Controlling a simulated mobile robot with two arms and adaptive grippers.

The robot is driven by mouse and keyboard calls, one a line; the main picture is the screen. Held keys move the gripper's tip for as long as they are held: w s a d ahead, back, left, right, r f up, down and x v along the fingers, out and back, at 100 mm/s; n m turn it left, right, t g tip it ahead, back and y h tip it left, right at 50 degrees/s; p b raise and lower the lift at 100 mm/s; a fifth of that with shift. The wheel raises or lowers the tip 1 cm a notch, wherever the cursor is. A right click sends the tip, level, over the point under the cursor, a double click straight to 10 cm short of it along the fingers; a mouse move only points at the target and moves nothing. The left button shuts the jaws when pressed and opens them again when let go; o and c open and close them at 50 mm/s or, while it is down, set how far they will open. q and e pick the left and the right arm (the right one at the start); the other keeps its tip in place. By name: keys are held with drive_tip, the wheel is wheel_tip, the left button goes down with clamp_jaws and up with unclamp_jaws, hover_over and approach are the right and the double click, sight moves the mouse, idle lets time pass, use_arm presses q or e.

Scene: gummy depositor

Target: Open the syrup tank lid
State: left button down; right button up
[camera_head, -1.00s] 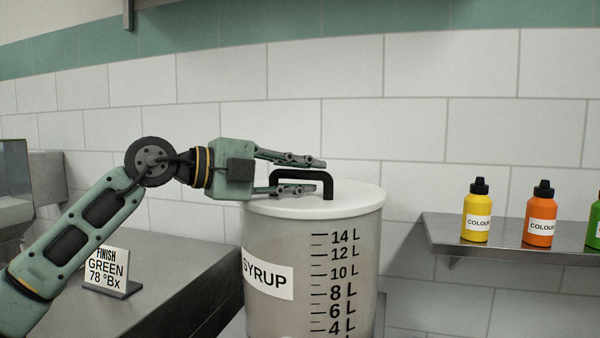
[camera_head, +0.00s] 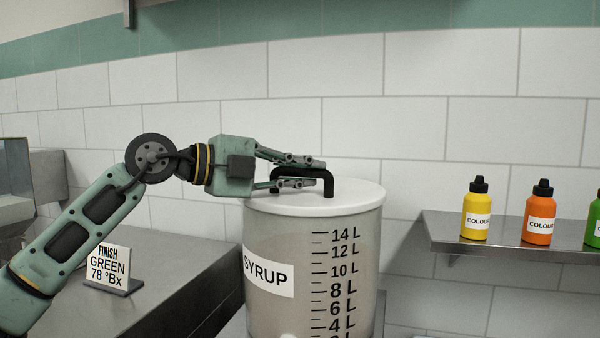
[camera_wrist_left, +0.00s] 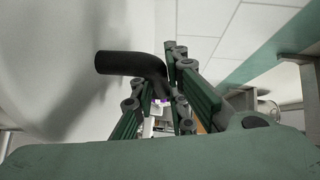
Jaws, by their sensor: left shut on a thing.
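The syrup tank (camera_head: 345,275) is a clear cylinder with a "SYRUP" label and litre marks. Its white lid (camera_head: 355,196) lies flat on top. A black bar handle (camera_head: 328,186) stands on the lid. My left gripper (camera_head: 318,172) reaches in from the left, with its fingers shut on the handle. In the left wrist view, the handle (camera_wrist_left: 125,64) passes between the fingers (camera_wrist_left: 160,95), and the pale lid (camera_wrist_left: 50,60) fills the left side. My right gripper is not in view.
A steel shelf (camera_head: 470,238) at the right holds a yellow bottle (camera_head: 477,212), an orange bottle (camera_head: 539,212) and a green bottle (camera_head: 595,222). A "FINISH GREEN 78 °Bx" sign (camera_head: 107,270) stands on the steel counter (camera_head: 175,290) at the left. A tiled wall is behind.

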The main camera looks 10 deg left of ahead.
sight(306, 190)
use_arm(q)
drive_tip(key=shift+r+p, duration=0.3)
drive_tip(key=shift+r, duration=0.25)
drive_tip(key=w+d+r+n+g+y+p, duration=0.1)
drive_tip(key=w+r+n+g+y+p, duration=0.1)
drive_tip(key=w+r+p, duration=0.4)
drive_tip(key=shift+d+r+n+g+p, duration=0.15)
drive_tip(key=shift+r+n+g+p, duration=0.4)
drive_tip(key=shift+r+p, duration=1.85)
use_arm(e)
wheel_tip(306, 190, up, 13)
drive_tip(key=p, duration=0.1)
use_arm(q)
drive_tip(key=shift+w+f, duration=0.15)
drive_tip(key=shift+f, duration=0.5)
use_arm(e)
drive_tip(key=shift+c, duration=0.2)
